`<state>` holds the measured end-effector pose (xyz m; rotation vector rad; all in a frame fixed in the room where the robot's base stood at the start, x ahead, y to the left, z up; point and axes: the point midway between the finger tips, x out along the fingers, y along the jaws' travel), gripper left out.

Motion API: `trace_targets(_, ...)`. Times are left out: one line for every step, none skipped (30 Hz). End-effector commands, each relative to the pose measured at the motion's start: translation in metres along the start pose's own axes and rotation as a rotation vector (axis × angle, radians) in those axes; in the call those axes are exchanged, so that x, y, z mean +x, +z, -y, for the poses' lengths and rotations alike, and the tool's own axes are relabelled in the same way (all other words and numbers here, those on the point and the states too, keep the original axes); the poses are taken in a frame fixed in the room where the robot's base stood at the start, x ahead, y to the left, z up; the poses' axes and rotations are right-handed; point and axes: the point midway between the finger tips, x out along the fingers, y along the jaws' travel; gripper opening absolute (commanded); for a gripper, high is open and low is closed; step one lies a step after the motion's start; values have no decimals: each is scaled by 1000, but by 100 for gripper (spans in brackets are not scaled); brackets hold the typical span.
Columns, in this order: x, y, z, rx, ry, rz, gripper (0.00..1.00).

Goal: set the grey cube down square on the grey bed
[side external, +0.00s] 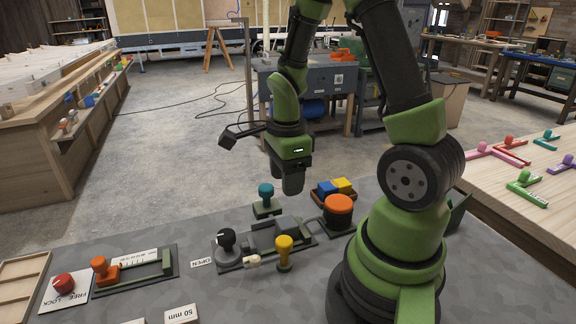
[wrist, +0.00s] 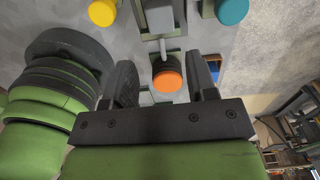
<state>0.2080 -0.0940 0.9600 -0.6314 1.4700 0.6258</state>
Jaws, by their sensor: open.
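My gripper (side external: 290,186) hangs above the far side of the grey table in the side view, pointing down. In the wrist view my gripper (wrist: 165,70) has its two dark fingers apart. An orange-topped round knob (wrist: 167,81) shows between them, below. A grey vise-like fixture with a bed (side external: 272,236) lies on the table, below and in front of the gripper. A grey block shape (wrist: 158,16) shows at the top of the wrist view. I cannot tell the grey cube apart from the grey fixture parts.
Around the fixture stand a teal knob (side external: 266,190), a yellow knob (side external: 284,243), a black knob (side external: 226,239) and a large orange knob (side external: 338,207). A tray behind holds a blue cube (side external: 326,188) and a yellow cube (side external: 343,185). An orange-handled slider (side external: 104,268) is left.

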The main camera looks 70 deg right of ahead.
Motion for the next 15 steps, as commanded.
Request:
trace_targets(-7,3,0,-39,-17,8,52)
trace_targets(-13,5,-1,-76,-29,13,52)
trace_targets(-22,9,-3,-146,-52,24,52)
trace_targets(-31,13,-5,-212,-73,33,52)
trace_targets(-40,17,-7,-287,-98,42,52)
trace_targets(-54,23,-12,-400,-136,56,52)
trace_targets(-66,28,-17,-494,-168,66,52)
trace_targets(-77,32,-22,-593,-201,75,52)
trace_targets(-91,36,-31,-728,-248,85,52)
trace_targets(-101,40,-38,-828,-284,91,52)
trace_targets(-111,42,-46,-930,-321,95,52)
trace_targets(-123,45,-56,-1062,-373,100,52)
trace_targets(-132,47,-64,-1159,-412,101,52)
trace_targets(-139,47,-72,-1252,-449,100,52)
trace_targets(-148,48,-82,-1369,-500,96,52)
